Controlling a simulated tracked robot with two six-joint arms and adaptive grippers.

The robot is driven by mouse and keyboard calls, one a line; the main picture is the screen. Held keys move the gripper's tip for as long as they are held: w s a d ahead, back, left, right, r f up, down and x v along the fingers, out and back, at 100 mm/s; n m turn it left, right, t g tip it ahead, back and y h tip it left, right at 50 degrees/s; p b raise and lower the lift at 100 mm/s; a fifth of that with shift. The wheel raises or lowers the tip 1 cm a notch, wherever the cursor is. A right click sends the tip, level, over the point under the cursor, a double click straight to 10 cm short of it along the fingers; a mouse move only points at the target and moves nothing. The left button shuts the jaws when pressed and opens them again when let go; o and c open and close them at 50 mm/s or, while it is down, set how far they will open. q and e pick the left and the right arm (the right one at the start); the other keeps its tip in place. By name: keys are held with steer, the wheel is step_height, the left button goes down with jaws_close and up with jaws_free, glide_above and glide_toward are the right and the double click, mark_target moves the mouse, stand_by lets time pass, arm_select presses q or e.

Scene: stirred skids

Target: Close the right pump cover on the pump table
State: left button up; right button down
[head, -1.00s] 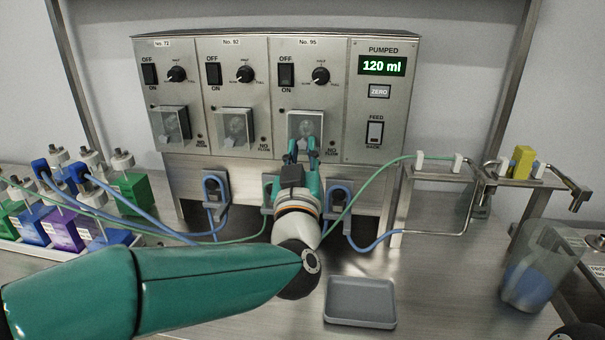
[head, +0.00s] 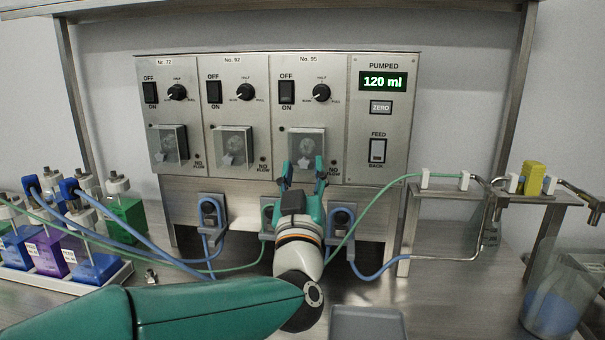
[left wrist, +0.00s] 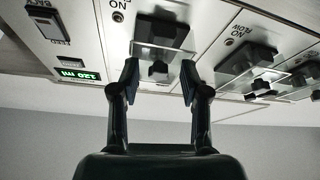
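The right pump cover (head: 305,144) is a clear box-like flap on the pump under the label No. 95. It stands in front of the grey pump head, and I cannot tell from here how far it is swung. My left gripper (head: 303,172) is just below it, fingers pointing up at the panel. The gripper is open, with nothing held between its fingertips. In the left wrist view the open fingertips (left wrist: 160,78) lie on either side of the clear cover (left wrist: 165,52); I cannot tell whether they touch it. My right gripper is not in view.
Two more covered pumps (head: 235,147) sit to the left. The display (head: 383,82) reads 120 ml. Blue and green tubes run below the panel to bottles (head: 97,266) at left and a stand (head: 440,190) at right. A grey tray (head: 367,320) and beaker (head: 558,305) are in front.

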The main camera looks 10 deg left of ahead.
arm_select(q)
steer(key=shift+s, duration=0.1)
steer(key=v, duration=1.1)
steer(key=shift+s+f, duration=0.3)
